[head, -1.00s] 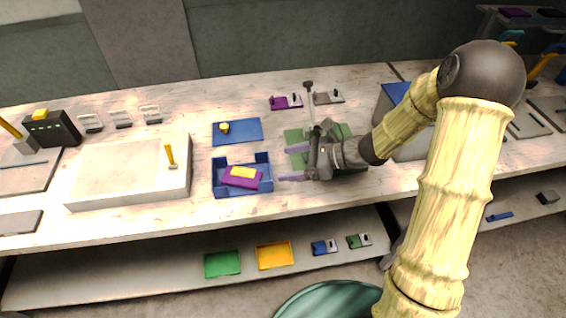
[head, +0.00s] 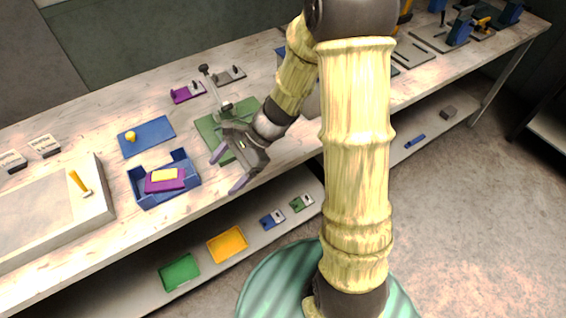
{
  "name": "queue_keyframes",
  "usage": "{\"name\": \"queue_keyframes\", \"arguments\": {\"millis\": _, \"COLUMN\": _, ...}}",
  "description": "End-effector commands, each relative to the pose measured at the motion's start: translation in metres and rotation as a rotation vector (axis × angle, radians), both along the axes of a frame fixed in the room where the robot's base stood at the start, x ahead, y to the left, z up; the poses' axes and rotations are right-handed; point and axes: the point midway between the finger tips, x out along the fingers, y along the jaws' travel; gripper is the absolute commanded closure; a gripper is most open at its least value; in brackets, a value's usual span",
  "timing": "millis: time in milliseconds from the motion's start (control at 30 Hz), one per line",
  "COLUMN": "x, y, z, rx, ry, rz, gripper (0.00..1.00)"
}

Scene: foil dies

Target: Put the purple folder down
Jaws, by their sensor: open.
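A flat purple piece (head: 158,186), which looks like the purple folder, lies in the open blue tray (head: 150,201) near the bench's front edge. A smaller yellow block (head: 165,175) lies on top of it. My gripper (head: 229,168) is open and empty, with its two fingers apart and pointing left. It is to the right of the tray, apart from it, over the front edge of the green mat (head: 208,128). My gripper and wrist hide part of that mat.
A blue mat (head: 150,140) with a yellow knob (head: 130,136) lies behind the tray. A pale slab (head: 40,210) stands at left. Small purple (head: 187,93) and grey (head: 229,75) fixtures sit behind. The lower shelf holds green (head: 180,272) and yellow (head: 227,244) trays.

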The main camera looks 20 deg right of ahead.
Motion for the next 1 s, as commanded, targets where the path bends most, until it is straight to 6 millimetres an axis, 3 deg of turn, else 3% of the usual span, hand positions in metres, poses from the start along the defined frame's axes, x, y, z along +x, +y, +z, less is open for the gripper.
{"name": "queue_keyframes", "arguments": {"millis": 200, "x": -0.044, "y": -0.054, "z": 0.001, "rx": -0.343, "ry": -0.289, "rz": 0.411, "gripper": 0.21}}
{"name": "queue_keyframes", "arguments": {"millis": 500, "x": -0.060, "y": -0.119, "z": 0.028, "rx": -0.703, "ry": -0.675, "rz": 0.965, "gripper": 0.21}}
{"name": "queue_keyframes", "arguments": {"millis": 700, "x": -0.060, "y": -0.132, "z": 0.038, "rx": -0.778, "ry": -0.771, "rz": 1.110, "gripper": 0.21}}
{"name": "queue_keyframes", "arguments": {"millis": 1000, "x": -0.060, "y": -0.132, "z": 0.037, "rx": -0.776, "ry": -0.770, "rz": 1.110, "gripper": 0.21}}
